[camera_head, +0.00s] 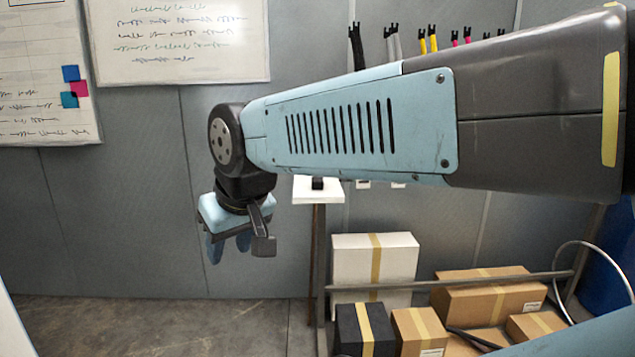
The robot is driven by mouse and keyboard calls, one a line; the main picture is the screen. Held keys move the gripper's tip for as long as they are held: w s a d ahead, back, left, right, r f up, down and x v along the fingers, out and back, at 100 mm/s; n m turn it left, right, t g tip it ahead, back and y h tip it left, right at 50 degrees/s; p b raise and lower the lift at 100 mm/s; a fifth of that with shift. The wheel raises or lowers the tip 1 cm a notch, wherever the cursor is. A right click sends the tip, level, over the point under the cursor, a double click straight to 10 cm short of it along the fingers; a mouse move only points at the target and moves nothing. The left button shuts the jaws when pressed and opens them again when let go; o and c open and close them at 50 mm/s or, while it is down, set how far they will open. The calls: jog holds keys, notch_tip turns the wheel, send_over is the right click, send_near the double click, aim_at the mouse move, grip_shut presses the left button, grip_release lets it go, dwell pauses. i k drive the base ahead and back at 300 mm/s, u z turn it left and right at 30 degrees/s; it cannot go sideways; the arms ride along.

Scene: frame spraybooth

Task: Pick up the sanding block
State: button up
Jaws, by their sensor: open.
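My gripper (229,247) hangs at the end of my outstretched arm, left of the middle of the view, with its fingers pointing down. I cannot make out a sanding block for certain. A small dark object (317,183) sits on a white stand top (303,194) to the right of my gripper and apart from it. My arm hides the space above it, and the object is too small to identify.
Whiteboards (180,42) hang on the grey wall. Coloured cables hang behind my arm. The floor (160,325) at lower left is clear.

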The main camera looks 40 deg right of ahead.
aim_at(316, 183)
jog(key=z, duration=0.55)
jog(key=i, duration=1.05)
jog(key=z, duration=0.7)
jog(key=k, duration=0.85)
jog(key=z, duration=0.2)
jog(key=i, duration=0.85)
jog(key=u, duration=0.1)
